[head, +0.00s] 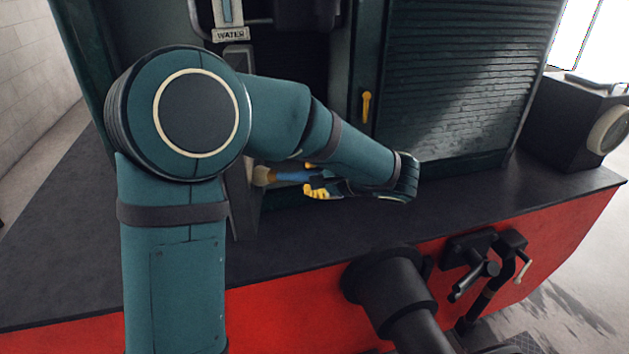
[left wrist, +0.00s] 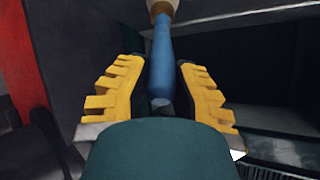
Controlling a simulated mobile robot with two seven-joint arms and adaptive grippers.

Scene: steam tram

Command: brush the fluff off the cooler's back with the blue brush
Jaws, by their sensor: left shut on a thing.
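My left gripper (head: 312,181), with yellow fingers, is shut on the blue brush (head: 292,176) in front of a low opening in the tram's end. The brush's pale bristle end (head: 263,176) points left, partly behind my arm. In the left wrist view the blue handle (left wrist: 161,55) runs between the yellow fingers (left wrist: 160,75), and only the start of its pale head shows at the top edge. A dark ribbed panel (head: 465,75) stands to the right. I cannot tell whether it is the cooler's back. No fluff can be made out. My right gripper is out of view.
A black ledge (head: 480,205) with a red front (head: 260,310) runs below the opening. A small yellow handle (head: 366,106) sits left of the panel. A WATER label (head: 230,34) is above. A black lamp box (head: 575,120) stands at right. Black fittings (head: 485,270) project in front.

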